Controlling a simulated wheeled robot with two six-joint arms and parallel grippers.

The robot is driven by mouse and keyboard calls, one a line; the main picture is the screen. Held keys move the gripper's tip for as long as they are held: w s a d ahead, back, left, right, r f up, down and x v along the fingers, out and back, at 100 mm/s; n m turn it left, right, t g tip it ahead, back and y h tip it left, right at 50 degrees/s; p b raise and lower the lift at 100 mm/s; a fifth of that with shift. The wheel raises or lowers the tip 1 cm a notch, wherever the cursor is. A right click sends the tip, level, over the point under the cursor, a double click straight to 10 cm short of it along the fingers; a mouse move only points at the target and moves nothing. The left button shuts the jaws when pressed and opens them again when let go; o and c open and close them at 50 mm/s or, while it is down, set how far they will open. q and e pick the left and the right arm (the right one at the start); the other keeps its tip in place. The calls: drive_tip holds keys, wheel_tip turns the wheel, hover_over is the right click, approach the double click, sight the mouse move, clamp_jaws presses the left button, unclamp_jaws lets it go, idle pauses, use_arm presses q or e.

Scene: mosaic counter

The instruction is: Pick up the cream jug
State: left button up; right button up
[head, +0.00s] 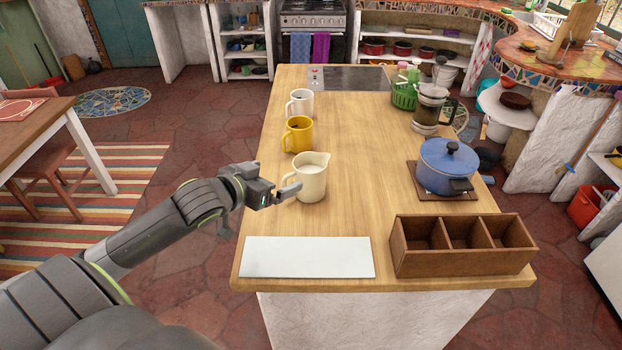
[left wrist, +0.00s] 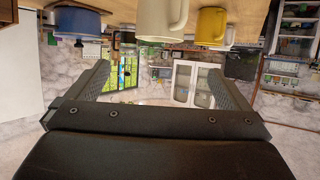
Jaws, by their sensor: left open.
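The cream jug (head: 312,181) stands upright on the wooden counter, its spout to the right and its handle to the left, with something white inside. My left gripper (head: 262,205) is open and empty at the counter's left edge, just left of the jug. One finger appears close to the jug's handle; I cannot tell whether they touch. In the left wrist view, which is upside down, the jug (left wrist: 154,20) shows at the top, outside the space between the two spread fingers (left wrist: 160,80). My right gripper is not in view.
A yellow mug (head: 297,135) and a white mug (head: 300,103) stand behind the jug. A blue pot (head: 446,168) is to the right. A white board (head: 307,258) and a divided wooden box (head: 462,262) lie at the front. The counter between jug and pot is clear.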

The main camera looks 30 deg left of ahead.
use_arm(q)
drive_tip(key=x, duration=0.4)
drive_tip(key=p, duration=0.1)
approach(318, 160)
drive_tip(key=shift+p+x, duration=0.7)
drive_tip(key=shift+x, duration=1.8)
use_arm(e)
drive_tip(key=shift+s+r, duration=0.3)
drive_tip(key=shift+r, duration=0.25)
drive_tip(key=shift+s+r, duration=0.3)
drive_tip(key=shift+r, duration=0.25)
use_arm(q)
drive_tip(key=shift+s+d, duration=0.1)
drive_tip(key=shift+c, duration=0.4)
drive_tip(key=c, duration=1.7)
drive_tip(key=shift+c, duration=0.2)
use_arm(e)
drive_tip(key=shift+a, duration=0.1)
